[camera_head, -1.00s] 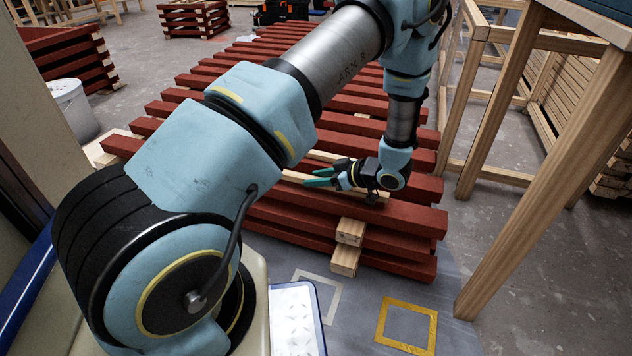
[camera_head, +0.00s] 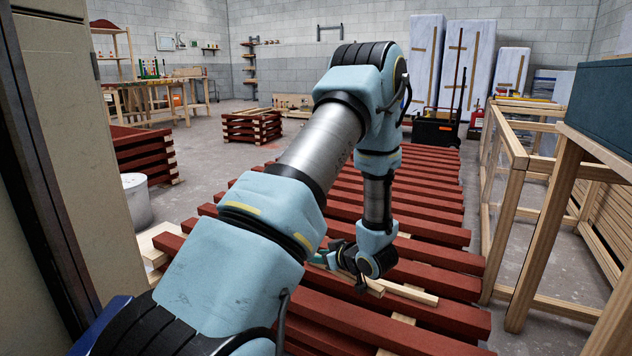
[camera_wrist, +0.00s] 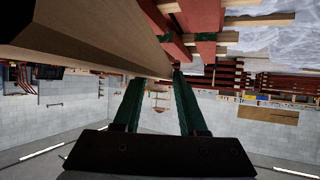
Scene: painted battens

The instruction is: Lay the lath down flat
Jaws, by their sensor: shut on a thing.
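A pale wooden lath (camera_wrist: 95,35) fills the upper left of the wrist view and runs to the tips of my gripper's green fingers (camera_wrist: 160,80). My gripper is shut on it. In the head view my gripper (camera_head: 320,258) is low over the red battens, with the fingers pointing left and partly hidden by my arm. Pale wood (camera_head: 408,293) shows beside and below my wrist there, close above or on the red battens. I cannot tell from this view which pale strip is the lath, or whether it touches the battens.
Red battens (camera_head: 425,207) lie in a wide slatted row under my arm. A wooden frame (camera_head: 515,205) and a bench with a dark box (camera_head: 600,105) stand at right. A white bucket (camera_head: 136,200) stands at left. A black wheeled case (camera_head: 435,130) stands beyond the battens.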

